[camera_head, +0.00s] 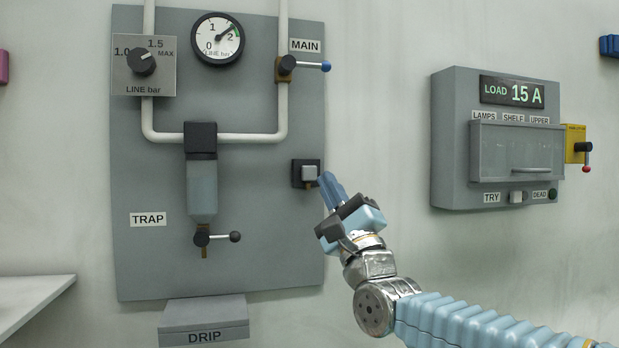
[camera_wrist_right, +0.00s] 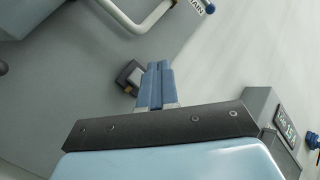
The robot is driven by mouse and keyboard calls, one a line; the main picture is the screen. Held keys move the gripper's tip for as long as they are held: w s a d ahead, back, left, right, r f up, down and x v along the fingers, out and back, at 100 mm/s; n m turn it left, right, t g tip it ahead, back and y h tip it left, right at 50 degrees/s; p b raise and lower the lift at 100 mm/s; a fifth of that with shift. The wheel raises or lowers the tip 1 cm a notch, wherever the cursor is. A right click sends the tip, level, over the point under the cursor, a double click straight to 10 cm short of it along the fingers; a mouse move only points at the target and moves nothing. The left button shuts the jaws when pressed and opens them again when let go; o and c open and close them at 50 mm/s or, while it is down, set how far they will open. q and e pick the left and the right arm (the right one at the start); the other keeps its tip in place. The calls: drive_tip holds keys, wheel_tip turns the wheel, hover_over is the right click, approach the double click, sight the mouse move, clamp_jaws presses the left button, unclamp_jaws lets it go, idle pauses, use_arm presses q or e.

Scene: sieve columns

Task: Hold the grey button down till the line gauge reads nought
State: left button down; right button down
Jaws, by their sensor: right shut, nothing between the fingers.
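The grey button (camera_head: 309,173) sits in a black square housing on the right part of the grey panel. My right gripper (camera_head: 326,178) is shut and empty, its blue fingertips just right of the button; I cannot tell if they touch the housing. In the wrist view the shut fingers (camera_wrist_right: 157,68) reach up beside the dark button housing (camera_wrist_right: 128,77), which lies to their left. The line gauge (camera_head: 217,39) is a round white dial at the panel's top; its needle points up and right, near 2. My left gripper is not in view.
The panel also bears a LINE bar knob (camera_head: 141,62), a MAIN valve with a blue-tipped lever (camera_head: 311,66) and a TRAP bowl (camera_head: 202,188) with a black-tipped lever below. A DRIP tray (camera_head: 203,314) sits underneath. A LOAD box (camera_head: 492,140) hangs at the right.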

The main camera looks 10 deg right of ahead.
drive_tip(key=shift+s+r+y, duration=0.3)
drive_tip(key=shift+r, duration=0.15)
drive_tip(key=p, duration=0.6)
approach(308, 166)
wheel_tip(308, 166, up, 4)
drive_tip(key=w+a, duration=0.1)
drive_tip(key=w, duration=0.2)
drive_tip(key=shift+s+r, duration=0.2)
idle(1.3)
drive_tip(key=shift+w, duration=0.4)
drive_tip(key=shift+w, duration=0.55)
idle(1.8)
